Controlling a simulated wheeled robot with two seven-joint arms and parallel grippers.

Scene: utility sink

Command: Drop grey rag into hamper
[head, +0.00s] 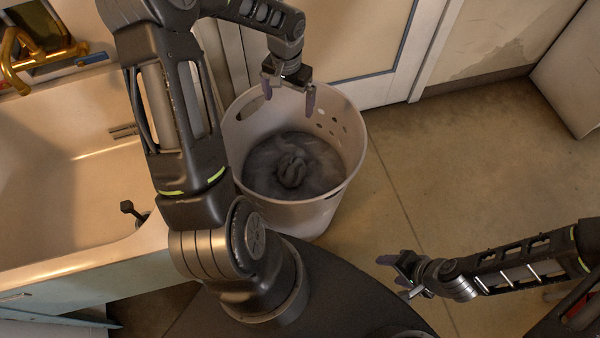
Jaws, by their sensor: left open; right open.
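The hamper (338,187) is a pale round bin with holes in its wall, standing on the floor right of the sink. The grey rag (292,167) lies crumpled inside it, on darker grey cloth-like contents (262,160). My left gripper (289,102) is over the far part of the hamper's opening, with its fingers apart and nothing between them. The rag is apart from it. My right gripper (392,275) is low at the right, open and empty, away from the hamper.
A utility sink (60,185) with a brass faucet (25,55) is at the left. A pale door (350,35) stands behind the hamper. The concrete floor (470,160) to the right is clear. A pale panel (575,70) stands at the far right.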

